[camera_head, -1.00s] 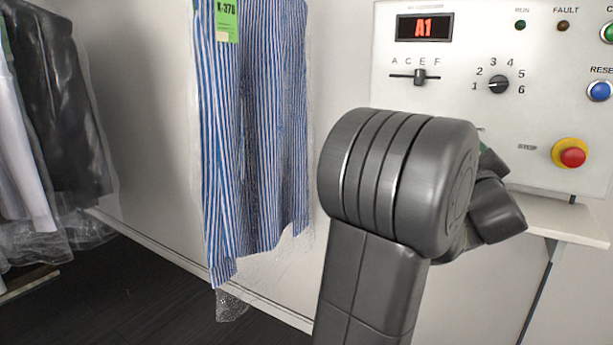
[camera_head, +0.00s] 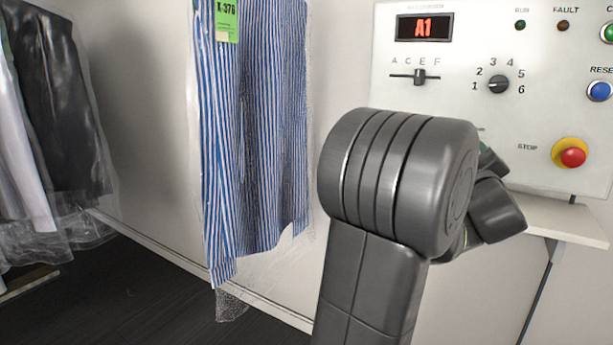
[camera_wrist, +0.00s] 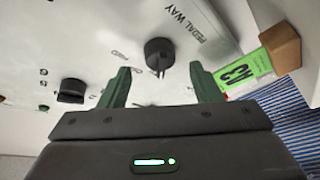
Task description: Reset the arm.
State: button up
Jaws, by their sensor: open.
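My gripper (camera_wrist: 160,88) shows in the wrist view with its two green fingers apart and nothing between them. A black knob (camera_wrist: 160,54) on the white panel appears beyond the gap between the fingertips; I cannot tell how far off it is. In the head view my grey arm stands in front of the control panel (camera_head: 450,80) and hides its lower left part. The gripper itself is mostly hidden behind the arm there.
A bagged blue-striped garment (camera_head: 262,130) with a green tag (camera_head: 227,20) hangs left of my arm. Darker bagged clothes (camera_head: 62,95) hang at the far left. A red stop button (camera_head: 572,157) and a pale shelf (camera_head: 570,222) are at right. Dark floor lies open at lower left.

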jog(key=s+a+f+m+h+p, duration=0.1)
jog(key=s+a+f+m+h, duration=0.3)
jog(key=s+m, duration=0.3)
jog(key=m+h, duration=0.1)
jog(key=m, duration=0.2)
jog(key=shift+s+a+f+m+t, duration=0.25)
jog(key=shift+a+f+m+t, duration=0.05)
jog(key=shift+a+f+m, duration=0.1)
dwell(0.6)
jog(key=shift+f, duration=0.1)
